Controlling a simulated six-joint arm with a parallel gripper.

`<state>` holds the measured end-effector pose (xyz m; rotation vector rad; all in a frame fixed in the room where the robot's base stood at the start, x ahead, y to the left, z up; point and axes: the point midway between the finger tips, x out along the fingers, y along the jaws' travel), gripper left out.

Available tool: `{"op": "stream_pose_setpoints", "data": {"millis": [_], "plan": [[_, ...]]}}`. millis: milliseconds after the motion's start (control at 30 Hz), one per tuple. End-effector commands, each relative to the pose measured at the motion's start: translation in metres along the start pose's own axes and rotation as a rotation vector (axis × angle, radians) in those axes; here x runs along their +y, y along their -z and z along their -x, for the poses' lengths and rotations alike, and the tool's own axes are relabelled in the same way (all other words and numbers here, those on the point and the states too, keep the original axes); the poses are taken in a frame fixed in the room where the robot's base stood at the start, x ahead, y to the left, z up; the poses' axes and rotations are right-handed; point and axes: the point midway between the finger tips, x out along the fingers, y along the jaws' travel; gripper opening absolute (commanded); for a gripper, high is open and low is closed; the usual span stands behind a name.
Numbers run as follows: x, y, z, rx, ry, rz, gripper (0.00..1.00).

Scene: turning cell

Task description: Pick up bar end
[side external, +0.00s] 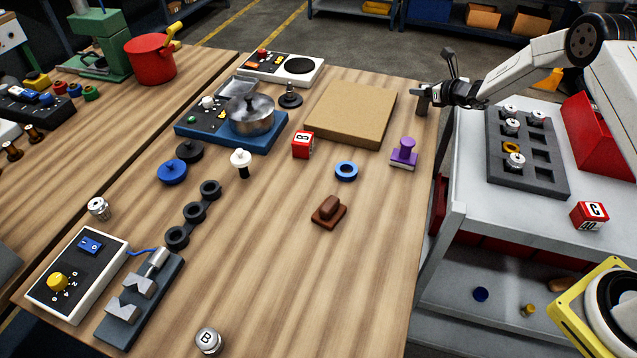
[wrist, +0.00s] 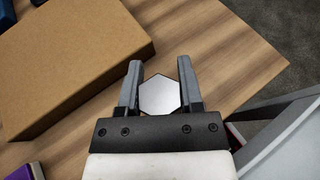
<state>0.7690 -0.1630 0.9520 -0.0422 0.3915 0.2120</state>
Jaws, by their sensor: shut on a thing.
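The bar end (wrist: 160,97) shows in the wrist view as a grey hexagonal face between the two fingers. My gripper (wrist: 160,75) is shut on it, with a finger against each side. In the side external view my gripper (side external: 424,97) is at the far right corner of the wooden table, right of the brown board. The bar end is hard to tell from the dark fingers there. Whether its lower end touches the table is not clear.
The brown board (side external: 350,113) lies left of my gripper. A purple piece (side external: 404,153) stands nearer on the table's right side. A gap separates the table from a white cart (side external: 480,215) carrying a grey tray (side external: 545,182). The table's front right is mostly clear.

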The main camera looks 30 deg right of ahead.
Motion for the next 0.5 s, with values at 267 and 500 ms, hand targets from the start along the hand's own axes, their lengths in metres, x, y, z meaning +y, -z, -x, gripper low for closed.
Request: {"op": "stream_pose_setpoints", "data": {"millis": [267,500], "plan": [[-0.0006,-0.0030,0.0001,-0.006,0.001,0.002,0.00],[-0.0007,-0.0081,0.0020,-0.006,0.000,0.002,0.00]]}}
